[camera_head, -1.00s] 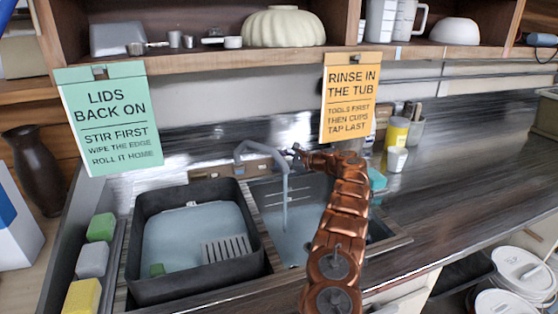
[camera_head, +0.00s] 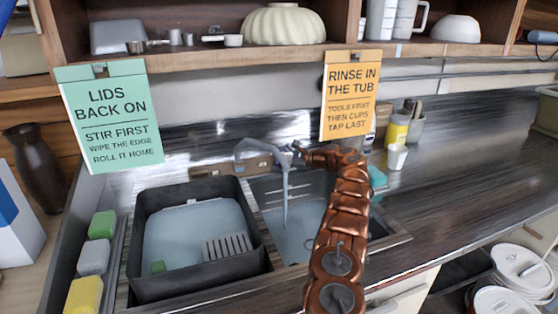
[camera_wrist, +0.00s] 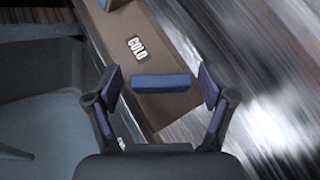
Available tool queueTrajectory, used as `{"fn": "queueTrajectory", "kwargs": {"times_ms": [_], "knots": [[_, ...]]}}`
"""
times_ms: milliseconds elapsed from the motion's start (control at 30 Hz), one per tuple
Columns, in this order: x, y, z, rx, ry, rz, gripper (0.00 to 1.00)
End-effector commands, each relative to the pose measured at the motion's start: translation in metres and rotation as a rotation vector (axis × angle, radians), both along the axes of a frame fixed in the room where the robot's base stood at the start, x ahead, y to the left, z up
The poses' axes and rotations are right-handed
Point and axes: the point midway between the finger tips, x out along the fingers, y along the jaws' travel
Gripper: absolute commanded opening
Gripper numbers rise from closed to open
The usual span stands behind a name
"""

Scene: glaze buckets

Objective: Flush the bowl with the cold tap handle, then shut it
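The cold tap handle (camera_wrist: 164,83) is a blue bar on a brown plate (camera_wrist: 150,45) marked "COLD". In the wrist view it lies between the two spread fingers of my gripper (camera_wrist: 161,87), with gaps at both ends. My gripper also shows behind the sink in the head view (camera_head: 299,152), where the handle is hard to make out. The grey-blue spout (camera_head: 262,146) arches over the right sink bowl (camera_head: 306,215). A thin pale column, apparently running water, drops from it into the bowl. My arm hides part of the bowl.
A dark tub (camera_head: 256,250) with bluish water and a slotted grey piece stands left of the bowl. Sponges (camera_head: 94,257) line the left edge. An orange sign (camera_head: 350,95) hangs above my arm.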

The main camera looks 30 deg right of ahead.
Motion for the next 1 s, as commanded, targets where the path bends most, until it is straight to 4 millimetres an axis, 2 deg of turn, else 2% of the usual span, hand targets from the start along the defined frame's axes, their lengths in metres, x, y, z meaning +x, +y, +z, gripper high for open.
{"fn": "queueTrajectory", "kwargs": {"times_ms": [300, 467, 567, 1000], "knots": [[-0.001, -0.001, 0.0, 0.0, 0.0, -0.001, 0.85], [-0.007, -0.006, 0.002, 0.0, 0.0, -0.002, 0.85], [-0.016, -0.011, 0.006, 0.002, 0.0, -0.002, 0.85], [-0.083, -0.051, 0.025, -0.001, -0.002, -0.001, 0.85]]}}
